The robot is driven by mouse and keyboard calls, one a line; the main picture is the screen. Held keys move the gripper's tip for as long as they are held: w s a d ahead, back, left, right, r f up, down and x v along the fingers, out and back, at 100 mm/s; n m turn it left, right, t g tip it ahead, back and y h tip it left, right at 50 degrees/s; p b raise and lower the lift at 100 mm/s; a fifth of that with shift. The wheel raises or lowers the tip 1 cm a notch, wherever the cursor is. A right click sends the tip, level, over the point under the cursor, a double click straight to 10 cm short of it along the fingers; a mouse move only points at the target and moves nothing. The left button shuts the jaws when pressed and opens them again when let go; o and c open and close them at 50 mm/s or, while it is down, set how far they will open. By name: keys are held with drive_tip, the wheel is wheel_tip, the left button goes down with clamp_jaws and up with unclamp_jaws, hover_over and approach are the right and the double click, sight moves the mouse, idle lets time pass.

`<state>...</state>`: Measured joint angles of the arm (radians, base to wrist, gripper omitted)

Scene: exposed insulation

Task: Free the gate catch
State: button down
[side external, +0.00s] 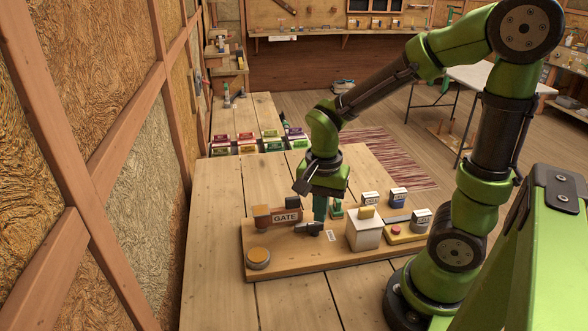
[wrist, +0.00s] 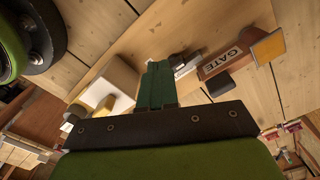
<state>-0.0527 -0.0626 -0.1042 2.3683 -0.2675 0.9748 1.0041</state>
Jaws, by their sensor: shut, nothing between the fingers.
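The brown gate bar (side external: 285,217), labelled GATE, lies on a wooden board (side external: 300,262). A small black piece (side external: 308,228), which may be the catch, sits beside the bar's right end. In the wrist view the gate bar (wrist: 220,64) and black piece (wrist: 220,83) are right of my fingers. My gripper (side external: 319,217) points down, its green fingers together and empty. The fingertips are just above or beside the black piece; I cannot tell whether they touch. In the wrist view my gripper (wrist: 160,64) partly hides what lies below it.
A white box (side external: 364,234) with a yellow top stands right of my gripper. A yellow base with a red button (side external: 396,231) is farther right. Several coloured items (side external: 268,133) line the back.

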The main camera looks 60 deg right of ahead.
sight(309, 227)
drive_tip(key=shift+r, duration=0.2)
drive_tip(key=shift+w+a+f, duration=0.1)
drive_tip(key=shift+w+f, duration=0.45)
drive_tip(key=shift+f, duration=0.45)
drive_tip(key=shift+w+a+f, duration=0.1)
drive_tip(key=shift+w+f, duration=0.4)
drive_tip(key=shift+f, duration=0.5)
drive_tip(key=shift+w+a+f, duration=0.1)
drive_tip(key=shift+w+f, duration=0.45)
drive_tip(key=shift+f, duration=0.45)
drive_tip(key=shift+s+d, duration=0.15)
drive_tip(key=shift+d, duration=0.3)
drive_tip(key=shift+s, duration=0.35)
drive_tip(key=shift+s+d, duration=0.1)
drive_tip(key=shift+s, duration=0.5)
drive_tip(key=shift+s+d, duration=0.1)
drive_tip(key=shift+s, duration=0.15)
